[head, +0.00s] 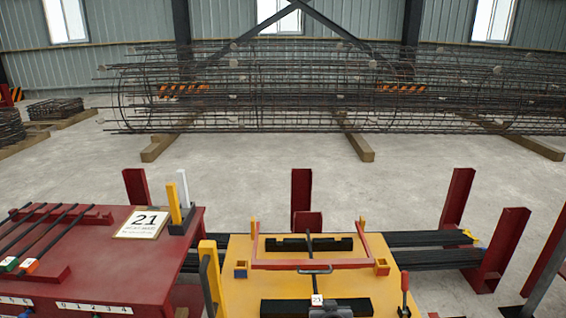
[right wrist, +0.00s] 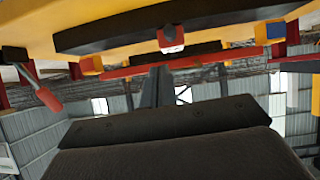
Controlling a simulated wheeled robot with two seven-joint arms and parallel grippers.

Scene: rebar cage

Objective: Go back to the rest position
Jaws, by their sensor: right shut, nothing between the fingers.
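My right gripper (right wrist: 175,135) shows as a large dark body across the bottom of the right wrist view. It is shut and empty, apart from the yellow bench (right wrist: 25,32) at the top of that picture. In the head view a small grey part at the bottom edge, by the bench's black block (head: 345,306), may belong to it. My left gripper is not in view in either picture.
The yellow bench (head: 240,272) carries a red frame (head: 320,265). Red posts (head: 301,190) rise behind. A long rebar cage (head: 330,95) lies on timbers beyond open concrete floor (head: 230,165).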

